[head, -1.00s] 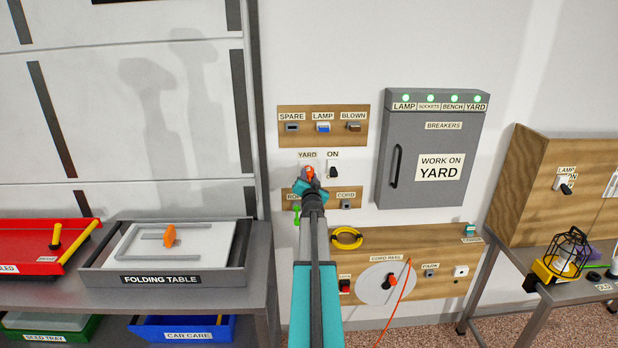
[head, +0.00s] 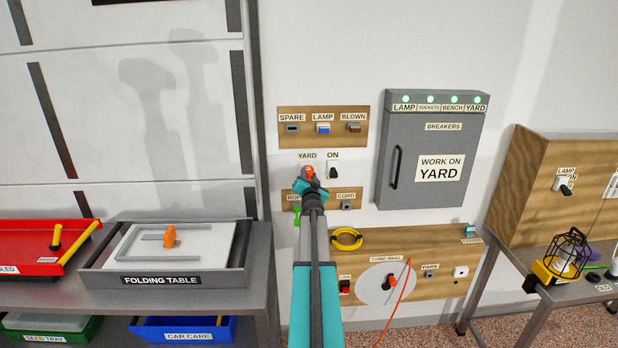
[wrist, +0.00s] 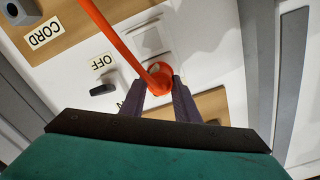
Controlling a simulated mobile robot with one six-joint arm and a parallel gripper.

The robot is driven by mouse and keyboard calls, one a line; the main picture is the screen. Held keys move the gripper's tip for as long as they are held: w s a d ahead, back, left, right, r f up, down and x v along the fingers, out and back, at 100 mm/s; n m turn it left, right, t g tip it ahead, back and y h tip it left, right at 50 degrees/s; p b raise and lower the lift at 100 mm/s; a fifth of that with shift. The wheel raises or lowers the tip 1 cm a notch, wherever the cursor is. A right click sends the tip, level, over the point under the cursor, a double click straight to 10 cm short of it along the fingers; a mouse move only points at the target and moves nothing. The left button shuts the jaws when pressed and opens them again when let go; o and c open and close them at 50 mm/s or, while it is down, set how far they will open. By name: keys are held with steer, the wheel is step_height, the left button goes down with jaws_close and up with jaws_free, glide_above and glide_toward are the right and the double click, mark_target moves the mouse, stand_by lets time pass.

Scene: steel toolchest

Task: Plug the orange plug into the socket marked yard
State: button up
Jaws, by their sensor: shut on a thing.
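My gripper (head: 307,173) is at the wall, over the place labelled YARD (head: 307,155). In the wrist view my two dark fingers (wrist: 160,92) are shut on the orange plug (wrist: 159,73), and its orange cord (wrist: 105,28) runs up and out of the picture. A white socket plate (wrist: 147,40) shows on the wall behind the plug. I cannot tell whether the plug touches the socket or is in it. The plug also shows as a small orange spot in the head view (head: 306,170).
A black-levered switch (head: 333,172) marked ON sits close right of my gripper. A board with a CORD holder (head: 346,206) is just below. The grey breaker box (head: 430,150) stands out to the right, with green lights. A cord reel (head: 372,290) is lower right.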

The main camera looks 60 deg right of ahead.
steer(key=shift+w+d, duration=0.45)
steer(key=shift+d, duration=0.15)
stand_by(0.3)
steer(key=o, duration=1.2)
steer(key=shift+s+a, duration=0.1)
steer(key=shift+b+v, duration=1)
steer(key=shift+v, duration=5.75)
